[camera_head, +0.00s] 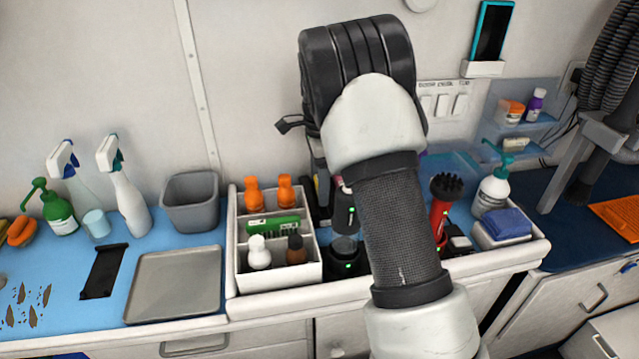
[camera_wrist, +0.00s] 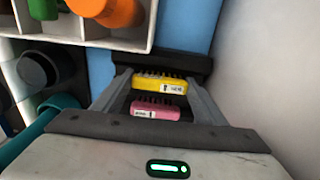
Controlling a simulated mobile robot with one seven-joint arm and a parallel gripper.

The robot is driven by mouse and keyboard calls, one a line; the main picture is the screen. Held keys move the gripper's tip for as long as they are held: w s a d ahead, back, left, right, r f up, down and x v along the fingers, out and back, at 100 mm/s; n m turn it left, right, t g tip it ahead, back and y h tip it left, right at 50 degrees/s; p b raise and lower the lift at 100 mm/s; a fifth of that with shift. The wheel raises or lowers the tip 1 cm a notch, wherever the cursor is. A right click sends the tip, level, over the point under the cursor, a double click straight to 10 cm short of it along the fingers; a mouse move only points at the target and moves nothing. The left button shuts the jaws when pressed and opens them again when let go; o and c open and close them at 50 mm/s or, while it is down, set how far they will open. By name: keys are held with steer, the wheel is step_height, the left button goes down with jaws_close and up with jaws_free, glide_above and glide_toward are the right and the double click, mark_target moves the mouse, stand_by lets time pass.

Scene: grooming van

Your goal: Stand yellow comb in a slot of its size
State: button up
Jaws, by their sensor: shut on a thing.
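In the wrist view the yellow comb (camera_wrist: 160,86) lies across between the two grey fingers of my gripper (camera_wrist: 158,80), which is shut on it. Its dark teeth point up in the picture and a white label shows on it. A pink comb (camera_wrist: 152,111) shows just below it in the picture; I cannot tell its exact distance from the yellow one. A dark bar (camera_wrist: 150,61) shows behind the yellow comb. In the head view my arm hides the gripper and the yellow comb. No slot can be made out clearly.
A white organizer (camera_head: 233,280) holds orange bottles (camera_head: 285,190), a green comb (camera_head: 273,225) and small bottles. A black clipper (camera_head: 343,210) stands right of it, close to my arm. A red-handled brush (camera_head: 439,215) stands further right. A grey tray (camera_head: 175,283) lies at left.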

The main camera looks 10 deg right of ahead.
steer(key=shift+f, duration=0.1)
steer(key=o, duration=1.1)
step_height(320, 180, up, 8)
steer(key=shift+f+p, duration=0.1)
steer(key=shift+p, duration=0.85)
